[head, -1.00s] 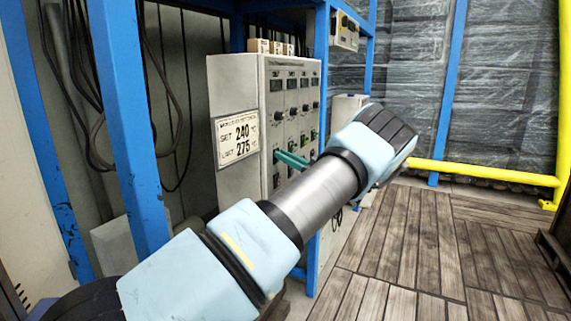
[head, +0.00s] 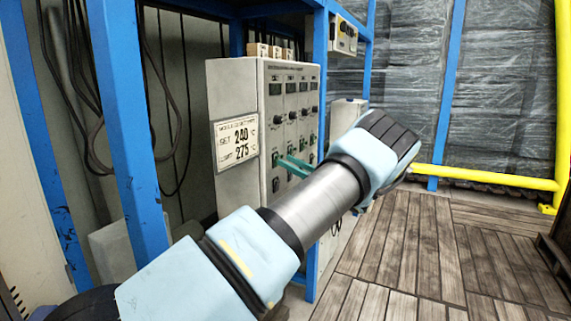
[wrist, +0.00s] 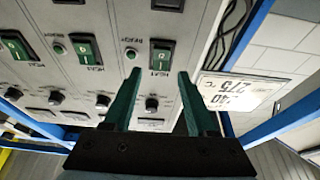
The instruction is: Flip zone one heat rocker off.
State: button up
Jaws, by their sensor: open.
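The control cabinet (head: 235,178) stands on the blue rack, its front carrying columns of displays, knobs and switches. In the wrist view, which shows the panel inverted, the heat rocker (wrist: 161,56) in the column nearest the sign is dark green in a black frame; I take it as zone one. My gripper (wrist: 160,74) is open and empty, its teal fingertips pointing at the panel on either side of this rocker's near edge. I cannot tell whether they touch it. In the head view the gripper (head: 289,167) is at the leftmost column, partly covering its switches.
Neighbouring heat rockers (wrist: 86,48) sit beside it in the wrist view. A black rocker (wrist: 168,4) and a knob (wrist: 152,103) share its column. A set/limit sign (head: 237,143) is on the cabinet side. A blue post (head: 130,130) stands left; the wooden floor (head: 410,240) is clear.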

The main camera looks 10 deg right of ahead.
jog(key=b+v, duration=0.2)
jog(key=v, duration=0.6)
jog(key=shift+s+d, duration=0.2)
jog(key=shift+d, duration=0.05)
jog(key=shift+f, duration=0.1)
